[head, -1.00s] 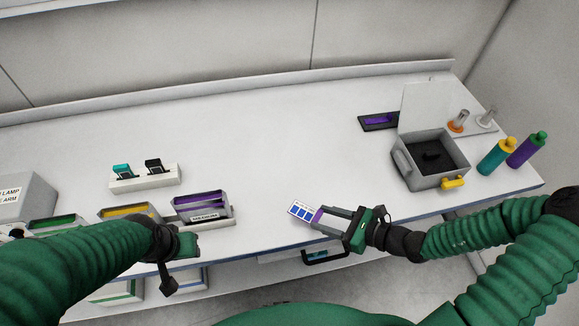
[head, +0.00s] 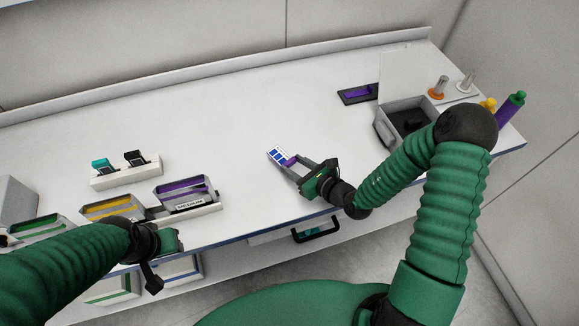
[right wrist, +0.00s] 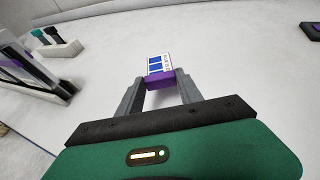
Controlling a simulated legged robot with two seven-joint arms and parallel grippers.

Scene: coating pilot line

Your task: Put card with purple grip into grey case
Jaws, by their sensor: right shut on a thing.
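The card with purple grip (head: 280,155) is white with blue squares. My right gripper (head: 294,163) is shut on its purple end and holds it over the middle of the bench. In the right wrist view the card (right wrist: 159,66) sticks out beyond the fingertips (right wrist: 158,82). The grey case (head: 390,131) stands open at the right of the bench, its lid raised at the back and dark lining inside. My right arm covers its right part. My left gripper (head: 172,241) is at the front left edge; its fingers are not clear.
A purple item lies in a black tray (head: 345,97) left of the case. Bottles (head: 511,103) and a small stand (head: 438,87) are at the right. Holders with purple (head: 185,192), yellow (head: 112,207) and green cards stand at the left. The bench middle is clear.

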